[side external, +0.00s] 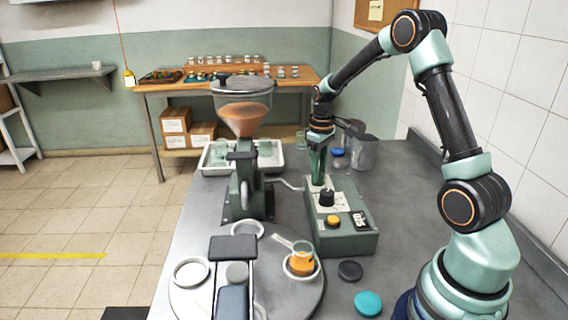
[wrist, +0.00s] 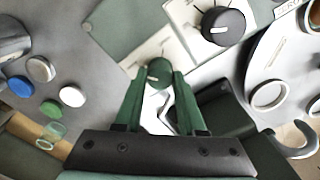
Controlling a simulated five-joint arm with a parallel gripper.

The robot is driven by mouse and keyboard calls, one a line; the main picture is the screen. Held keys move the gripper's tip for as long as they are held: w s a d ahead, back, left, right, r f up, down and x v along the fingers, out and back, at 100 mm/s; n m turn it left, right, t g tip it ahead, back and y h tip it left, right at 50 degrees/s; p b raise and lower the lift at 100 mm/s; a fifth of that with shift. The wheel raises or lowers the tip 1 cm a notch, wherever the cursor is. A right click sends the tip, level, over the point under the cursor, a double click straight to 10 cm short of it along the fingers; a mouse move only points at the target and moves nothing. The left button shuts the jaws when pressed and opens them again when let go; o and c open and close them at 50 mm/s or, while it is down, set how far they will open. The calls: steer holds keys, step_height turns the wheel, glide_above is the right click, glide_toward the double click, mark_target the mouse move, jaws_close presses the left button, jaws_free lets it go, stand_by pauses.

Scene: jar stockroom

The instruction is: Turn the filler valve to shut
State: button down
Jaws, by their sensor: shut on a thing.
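The filler's control box (side external: 345,240) stands on the grey bench beside the filler (side external: 247,165), which has an orange-filled hopper. In the wrist view a round green knob (wrist: 158,72) with a white pointer line sits on the box's pale panel; I take it for the filler valve. My gripper (side external: 318,178) points down at the box's far end. In the wrist view my gripper (wrist: 157,76) has its green fingers on either side of the green knob, shut on it. The side view hides this knob behind the fingers.
A black knob (side external: 327,197) and a yellow button (side external: 333,221) are on the same box, close to my fingers. A jar of orange filling (side external: 301,262) stands on the turntable (side external: 272,305). Loose lids, such as the teal one (side external: 368,304), lie on the bench at right.

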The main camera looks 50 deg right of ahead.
steer(key=shift+r+n, duration=0.15)
steer(key=shift+n, duration=0.45)
steer(key=c, duration=0.5)
jaws_free()
step_height(320, 180, up, 12)
stand_by(0.4)
